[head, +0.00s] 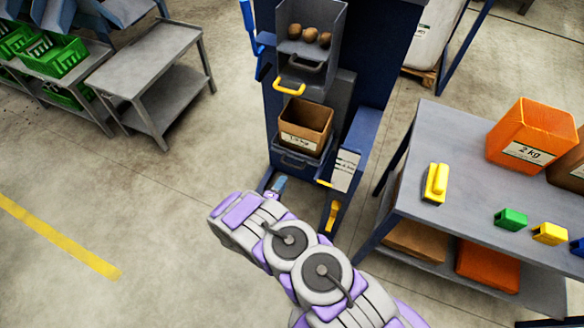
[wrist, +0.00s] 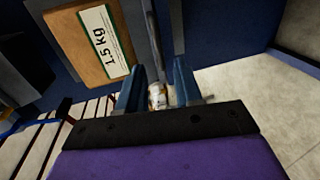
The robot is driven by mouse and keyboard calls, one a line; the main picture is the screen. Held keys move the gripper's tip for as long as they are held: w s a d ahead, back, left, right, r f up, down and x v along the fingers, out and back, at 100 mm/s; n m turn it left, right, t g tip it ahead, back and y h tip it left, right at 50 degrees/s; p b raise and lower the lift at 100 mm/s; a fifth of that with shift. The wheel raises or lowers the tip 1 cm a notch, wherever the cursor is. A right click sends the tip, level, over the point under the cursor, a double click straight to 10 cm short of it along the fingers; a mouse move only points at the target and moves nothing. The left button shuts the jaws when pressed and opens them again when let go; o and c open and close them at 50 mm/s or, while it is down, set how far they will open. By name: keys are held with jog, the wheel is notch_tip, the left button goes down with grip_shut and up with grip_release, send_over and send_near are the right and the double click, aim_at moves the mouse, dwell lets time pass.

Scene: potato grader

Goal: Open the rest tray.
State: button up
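The blue grader (head: 355,60) stands upright at the top middle of the head view. Below its cardboard box is a dark blue tray-like front (head: 290,155) with a handle; no label shows whether this is the rest tray. My gripper (head: 276,187) is low in front of it, partly hidden by my arm. In the wrist view my gripper (wrist: 158,88) has its two blue fingers apart. A grey bar shows beyond and between the fingertips; I cannot tell whether they touch it.
The cardboard box (head: 305,122), labelled 1.5 kg in the wrist view (wrist: 92,42), sits above that front. Higher up are a tray with potatoes (head: 310,36) and a yellow handle (head: 289,88).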

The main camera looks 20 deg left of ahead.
aim_at(293, 166)
jog(key=b+x, duration=0.2)
jog(key=x, duration=0.8)
jog(key=shift+w+f+b, duration=0.2)
jog(key=shift+w+b, duration=0.1)
jog(key=shift+w, duration=0.2)
jog(key=shift+d+r, duration=0.1)
jog(key=shift+d, duration=0.15)
jog(key=shift+a, duration=0.1)
grip_shut()
